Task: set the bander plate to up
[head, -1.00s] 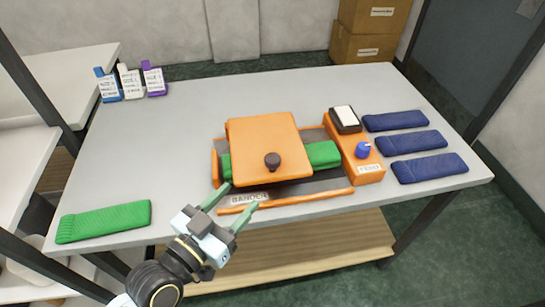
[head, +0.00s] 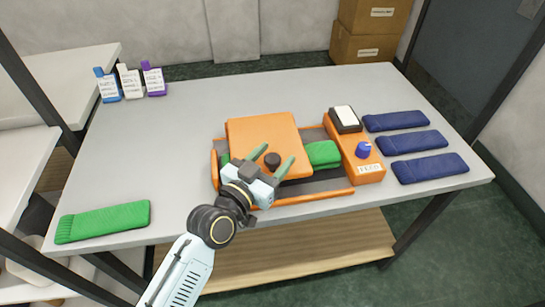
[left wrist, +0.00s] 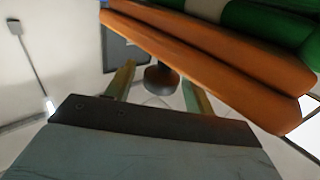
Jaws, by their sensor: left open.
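The bander is an orange machine with an orange square plate (head: 262,132) lying over a green knit piece (head: 322,154). The plate has a dark round knob (head: 272,160) near its front edge. My left gripper (head: 272,159) is open at the front of the plate. Its two fingers reach to either side of the knob in the head view. In the left wrist view the knob (left wrist: 160,78) shows between the open fingertips, and orange edges (left wrist: 215,60) fill the upper right. My right gripper is not in view.
A blue dial (head: 363,149) and a black box with a white top (head: 345,119) are on the bander's right side. Several blue knit pieces (head: 407,142) lie further right. A green knit piece (head: 103,222) lies at the left front. Three bottles (head: 130,82) stand at the back left.

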